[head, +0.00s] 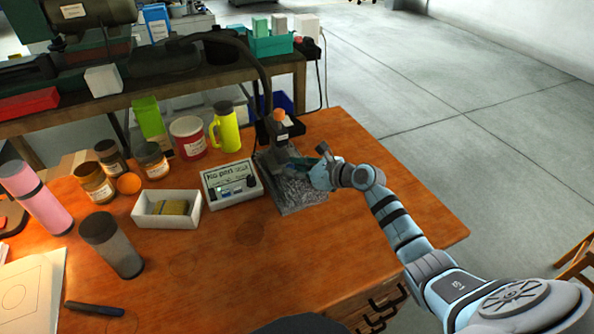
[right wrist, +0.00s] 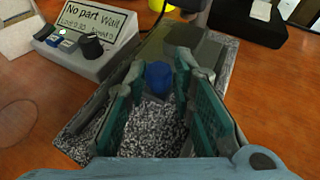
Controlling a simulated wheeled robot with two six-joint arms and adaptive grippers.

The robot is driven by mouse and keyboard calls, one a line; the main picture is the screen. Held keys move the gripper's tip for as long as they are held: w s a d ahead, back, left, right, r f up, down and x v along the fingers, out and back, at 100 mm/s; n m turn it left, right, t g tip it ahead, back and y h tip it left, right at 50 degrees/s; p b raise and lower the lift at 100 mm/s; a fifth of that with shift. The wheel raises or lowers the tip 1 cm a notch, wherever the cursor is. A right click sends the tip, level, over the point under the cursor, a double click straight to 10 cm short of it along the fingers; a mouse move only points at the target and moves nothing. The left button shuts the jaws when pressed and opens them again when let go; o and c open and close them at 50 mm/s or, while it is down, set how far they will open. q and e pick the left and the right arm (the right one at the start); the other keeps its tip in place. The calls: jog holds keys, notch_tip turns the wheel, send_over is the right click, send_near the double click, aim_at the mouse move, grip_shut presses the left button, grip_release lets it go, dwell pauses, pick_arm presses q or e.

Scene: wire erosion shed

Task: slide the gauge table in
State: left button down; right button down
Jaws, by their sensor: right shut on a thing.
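The gauge stands at the back of the wooden bench, with a dark upright post (head: 281,128) topped in orange. Its speckled grey base plate (head: 300,195) also shows in the right wrist view (right wrist: 150,128). A flat dark grey block (right wrist: 212,52), probably the gauge table, sits over the plate's far part. A blue knob (right wrist: 158,76) stands at its near side. My right gripper (head: 318,172) reaches in from the right, low over the plate. Its teal fingers (right wrist: 160,68) are closed on the blue knob, one on each side. My left gripper is not in view.
A readout box (head: 232,182) showing "No part Wait" stands left of the plate. The bench right of the plate is clear.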

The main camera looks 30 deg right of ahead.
jog(key=shift+r, duration=0.1)
jog(key=shift+a, duration=0.1)
jog(key=c, duration=1.7)
grip_release()
jog(key=shift+w, duration=0.1)
jog(key=shift+o, duration=1.3)
jog(key=shift+w, duration=0.1)
jog(key=shift+s, duration=0.2)
jog(key=v, duration=1.1)
jog(key=shift+s+d, duration=0.2)
jog(key=shift+s, duration=0.1)
